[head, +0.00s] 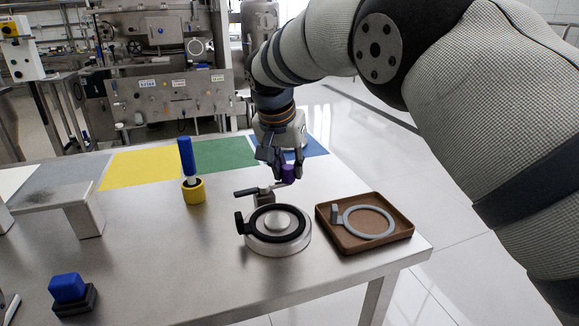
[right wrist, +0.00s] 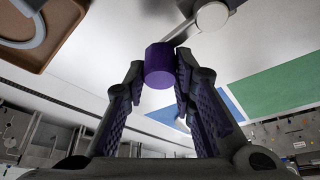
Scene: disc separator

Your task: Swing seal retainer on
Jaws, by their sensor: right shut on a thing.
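The swing retainer (head: 262,190) is a grey lever on a post at the back of a round metal base (head: 280,248). Its purple knob (head: 289,174) also shows in the right wrist view (right wrist: 159,66). My right gripper (head: 282,162) is shut on this knob, with its fingers pointing down. In the right wrist view the gripper's fingers (right wrist: 160,80) stand on both sides of the knob. A black ring with a tab (head: 258,236) lies on the base around a grey dome (head: 278,219). The lever is behind the ring, not across it. My left gripper is not in view.
A brown tray (head: 322,226) with a grey tabbed ring (head: 347,229) stands close on the right. A blue-handled tool in a yellow holder (head: 194,191), a grey bench-like stand (head: 58,197) and a blue block (head: 67,288) are to the left. The front middle table is clear.

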